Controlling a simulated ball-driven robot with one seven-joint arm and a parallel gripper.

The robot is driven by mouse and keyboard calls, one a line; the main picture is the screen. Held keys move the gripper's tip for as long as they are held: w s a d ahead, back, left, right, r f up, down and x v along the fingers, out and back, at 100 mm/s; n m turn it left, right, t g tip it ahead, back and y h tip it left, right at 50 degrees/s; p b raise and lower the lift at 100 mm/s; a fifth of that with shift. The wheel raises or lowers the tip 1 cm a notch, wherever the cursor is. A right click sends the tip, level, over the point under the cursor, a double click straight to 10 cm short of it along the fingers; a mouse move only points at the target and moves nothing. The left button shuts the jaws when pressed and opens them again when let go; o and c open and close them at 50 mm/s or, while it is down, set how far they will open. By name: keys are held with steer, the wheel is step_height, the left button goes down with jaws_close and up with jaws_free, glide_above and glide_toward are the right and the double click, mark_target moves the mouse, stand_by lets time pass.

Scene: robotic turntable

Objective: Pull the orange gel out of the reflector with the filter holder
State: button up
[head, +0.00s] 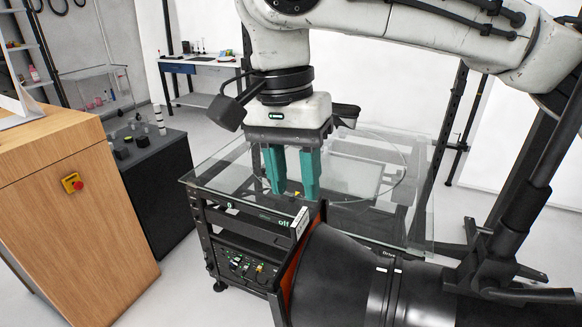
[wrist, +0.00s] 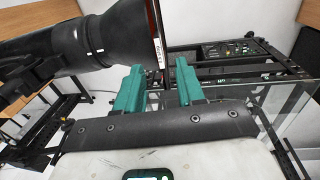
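The black reflector (head: 345,275) lies on its side at the lower right, its wide mouth facing left. It also shows at the upper left of the wrist view (wrist: 108,40). The orange gel (head: 289,272) shows edge-on as a thin strip at that mouth. The filter holder (head: 301,222) shows a narrow dark edge with a pale label at the top of the mouth; this edge also shows in the wrist view (wrist: 161,50). My gripper (head: 293,192) points down with its teal fingers apart and nothing visible held. In the wrist view, the holder's edge lines up with the finger gap (wrist: 159,66); I cannot tell whether they touch.
A glass-topped turntable (head: 225,165) stands behind and below my gripper, with a black control rack (head: 245,262) under its front edge. A dark stand (head: 515,225) is beside the reflector at right. A wooden cabinet (head: 75,200) with a red button stands at left.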

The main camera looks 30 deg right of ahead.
steer(key=f+b, duration=0.1)
steer(key=f, duration=0.1)
steer(key=f+b, duration=0.4)
steer(key=shift+s+d, duration=0.2)
steer(key=shift+s, duration=0.1)
jaws_close()
steer(key=shift+r, duration=0.15)
steer(key=shift+r+p, duration=4.35)
steer(key=shift+p, duration=0.05)
step_height(320, 180, up, 10)
glide_above(299, 217)
steer(key=w, duration=0.2)
steer(key=shift+s+a+r, duration=0.15)
steer(key=shift+a+r, duration=0.35)
steer(key=shift+r, duration=0.3)
